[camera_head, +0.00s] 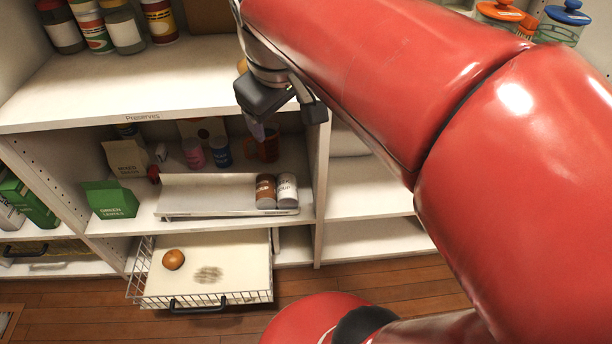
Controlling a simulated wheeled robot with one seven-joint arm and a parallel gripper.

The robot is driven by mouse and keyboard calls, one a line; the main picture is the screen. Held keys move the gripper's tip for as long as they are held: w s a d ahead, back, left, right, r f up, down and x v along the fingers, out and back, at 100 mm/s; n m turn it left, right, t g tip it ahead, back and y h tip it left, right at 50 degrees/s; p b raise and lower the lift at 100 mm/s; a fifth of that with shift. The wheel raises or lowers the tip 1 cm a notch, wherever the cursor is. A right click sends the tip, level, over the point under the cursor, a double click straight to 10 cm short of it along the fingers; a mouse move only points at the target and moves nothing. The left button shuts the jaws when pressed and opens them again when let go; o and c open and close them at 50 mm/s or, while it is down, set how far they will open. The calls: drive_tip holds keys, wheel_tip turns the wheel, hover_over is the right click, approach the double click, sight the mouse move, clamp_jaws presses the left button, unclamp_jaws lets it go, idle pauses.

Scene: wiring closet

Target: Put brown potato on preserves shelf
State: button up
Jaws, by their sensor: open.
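The preserves shelf (120,88) is the white upper board with a "Preserves" label on its front edge. My gripper (287,104) is open at the right part of this shelf, near its front edge, with dark fingers apart. A small tan-brown rounded thing (242,65) shows just left of my gripper's wrist, mostly hidden by it; I cannot tell whether it is the brown potato or whether it touches the gripper. Another round, orange-brown item (173,259) lies in the pulled-out wire drawer (240,262) below; it may be an onion or a potato.
Several jars and cans (122,28) stand at the back left of the preserves shelf. A white tray (205,188) with two shakers (276,191) is on the shelf below, beside a green carton (109,199). A vertical divider (321,175) stands under my gripper. My red arm hides much at right.

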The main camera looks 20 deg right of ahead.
drive_tip(key=s+f+m+t+y, duration=0.1)
drive_tip(key=s+f+m, duration=0.3)
drive_tip(key=s+f, duration=0.6)
drive_tip(key=shift+d+f, duration=0.15)
drive_tip(key=shift+d, duration=0.25)
